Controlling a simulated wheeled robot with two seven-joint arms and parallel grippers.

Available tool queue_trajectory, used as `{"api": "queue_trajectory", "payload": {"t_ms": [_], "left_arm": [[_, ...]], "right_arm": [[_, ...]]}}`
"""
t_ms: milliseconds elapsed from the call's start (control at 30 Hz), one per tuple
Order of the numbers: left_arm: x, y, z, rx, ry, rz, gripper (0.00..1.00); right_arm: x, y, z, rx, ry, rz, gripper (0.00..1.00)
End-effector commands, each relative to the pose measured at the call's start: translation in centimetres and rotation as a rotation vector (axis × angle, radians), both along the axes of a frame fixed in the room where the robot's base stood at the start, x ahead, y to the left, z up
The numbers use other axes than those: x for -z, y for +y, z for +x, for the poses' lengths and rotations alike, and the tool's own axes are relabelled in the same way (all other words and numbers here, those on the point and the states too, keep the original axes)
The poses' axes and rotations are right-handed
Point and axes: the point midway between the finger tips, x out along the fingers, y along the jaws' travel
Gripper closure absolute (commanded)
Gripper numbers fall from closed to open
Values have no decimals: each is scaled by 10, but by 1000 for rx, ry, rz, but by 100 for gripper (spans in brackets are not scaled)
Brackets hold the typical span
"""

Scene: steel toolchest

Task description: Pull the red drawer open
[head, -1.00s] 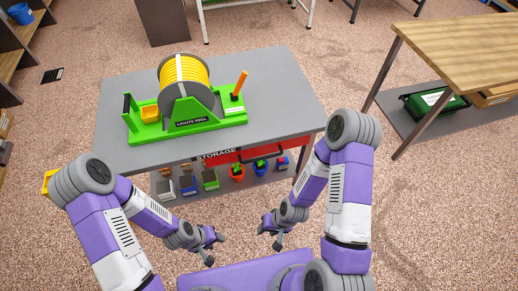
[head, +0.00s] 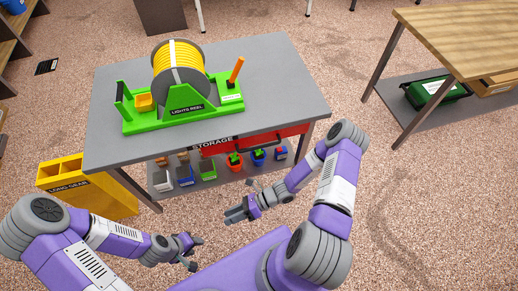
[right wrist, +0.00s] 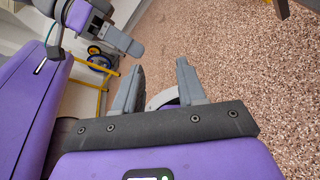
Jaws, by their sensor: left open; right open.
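The red drawer (head: 291,134) sits under the right part of the grey workbench top (head: 260,75) in the head view. It looks shut, with a dark bar handle (head: 268,142) across its front. My right gripper (head: 239,200) is open and empty, in front of the bench and below and left of the drawer in the picture, apart from the handle. Its open fingers (right wrist: 157,85) show in the right wrist view, with floor beyond them and no drawer. My left gripper (head: 197,253) is open and empty, lower and further left, away from the bench.
A green lights reel (head: 178,100) stands on the bench. A yellow long gear box (head: 85,188) stands left of the bench. A wooden table (head: 465,40) is at the right, with clear floor between.

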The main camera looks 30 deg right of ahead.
Motion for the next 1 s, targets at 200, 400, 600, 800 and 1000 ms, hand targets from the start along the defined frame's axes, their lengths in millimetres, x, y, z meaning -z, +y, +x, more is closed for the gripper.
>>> {"api": "queue_trajectory", "payload": {"t_ms": [200,400,600,800,1000], "left_arm": [[12,0,0,0,0,0,57],[16,0,0,0,0,0,57],[20,0,0,0,0,0,57],[26,0,0,-1,0,0,57],[31,0,0,-1,0,0,57]], "right_arm": [[-3,-118,105,788,281,561,60],[2,-218,123,1146,289,870,60],[1,-237,136,1213,277,934,60],[-4,-231,167,1209,278,929,60],[-9,-227,190,1209,278,927,60]]}}
